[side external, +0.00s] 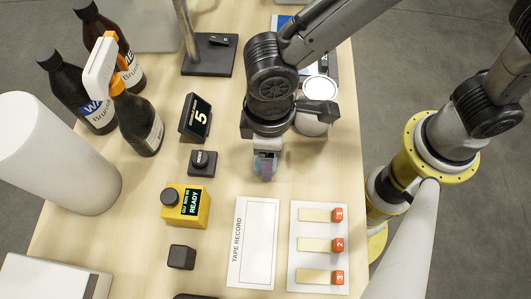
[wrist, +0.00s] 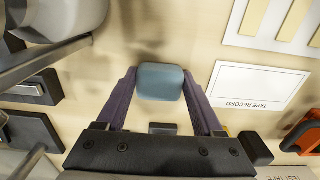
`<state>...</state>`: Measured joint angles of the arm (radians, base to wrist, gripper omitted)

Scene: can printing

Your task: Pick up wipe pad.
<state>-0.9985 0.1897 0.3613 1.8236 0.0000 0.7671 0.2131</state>
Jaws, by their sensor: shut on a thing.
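The wipe pad (wrist: 160,82) is a small blue-grey block with rounded corners, seen in the wrist view between the tips of my two purple fingers. My gripper (side external: 265,164) is shut on it, one finger at each side. In the side external view my gripper points down over the table, above the tape record sheet (side external: 252,242) and right of a black button (side external: 202,162). The pad is mostly hidden by the fingers there. I cannot tell whether the pad touches the table.
A white card with several tape strips (side external: 320,286) lies at the lower right. A yellow READY box (side external: 187,205), a black cube (side external: 181,257) and a small display (side external: 195,117) stand to the left. Bottles (side external: 135,118) and a white cylinder (side external: 60,155) stand farther left.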

